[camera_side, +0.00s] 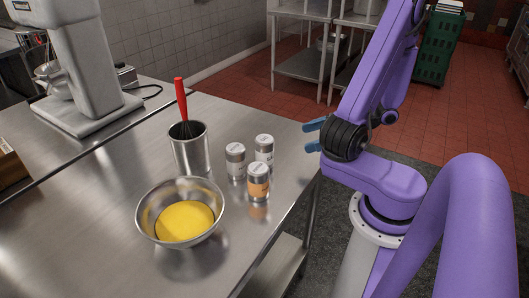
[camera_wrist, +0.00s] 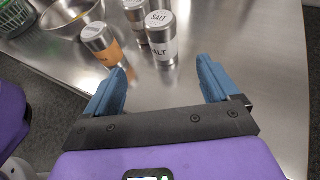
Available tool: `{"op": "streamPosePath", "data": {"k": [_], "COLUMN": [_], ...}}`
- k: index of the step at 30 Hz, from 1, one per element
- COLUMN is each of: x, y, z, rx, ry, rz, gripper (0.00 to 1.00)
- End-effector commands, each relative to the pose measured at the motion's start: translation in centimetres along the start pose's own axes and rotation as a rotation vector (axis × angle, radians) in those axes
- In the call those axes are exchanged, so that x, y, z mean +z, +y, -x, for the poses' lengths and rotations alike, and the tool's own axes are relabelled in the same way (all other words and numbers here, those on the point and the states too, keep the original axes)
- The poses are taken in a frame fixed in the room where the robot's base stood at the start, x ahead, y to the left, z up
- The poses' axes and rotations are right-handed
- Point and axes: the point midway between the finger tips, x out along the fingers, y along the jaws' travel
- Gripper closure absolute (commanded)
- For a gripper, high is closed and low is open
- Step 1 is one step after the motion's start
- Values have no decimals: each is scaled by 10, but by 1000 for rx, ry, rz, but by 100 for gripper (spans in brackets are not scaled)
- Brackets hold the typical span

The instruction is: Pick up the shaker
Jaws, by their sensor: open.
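Three shakers stand upright in a cluster on the steel table. One has an orange label (camera_side: 258,183) and stands nearest the bowl; it also shows in the wrist view (camera_wrist: 101,46). A white-labelled shaker marked SALT (camera_wrist: 162,48) stands closest in line with my fingers; in the side view it appears to be the right rear one (camera_side: 264,150). Another pale-labelled shaker (camera_side: 235,161) stands at the left and is partly cut off in the wrist view (camera_wrist: 137,14). My gripper (camera_side: 312,136) is open and empty at the table's right edge, apart from the shakers, its blue fingers (camera_wrist: 162,70) pointing towards them.
A metal bowl (camera_side: 150,208) with yellow contents sits in front left of the shakers. A steel canister (camera_side: 191,152) holding a red-handled whisk (camera_side: 181,98) stands behind it. A grey mixer (camera_side: 80,70) is at the back left. The table's right edge is clear.

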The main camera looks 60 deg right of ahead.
Motion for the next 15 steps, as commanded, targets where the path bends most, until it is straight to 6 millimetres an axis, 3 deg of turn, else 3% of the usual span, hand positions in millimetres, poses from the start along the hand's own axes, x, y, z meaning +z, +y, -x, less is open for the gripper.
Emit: {"op": "streamPosePath", "data": {"k": [15], "x": [0], "y": [2], "z": [-86], "rx": [10], "ry": [1], "rz": [1], "gripper": [12]}}
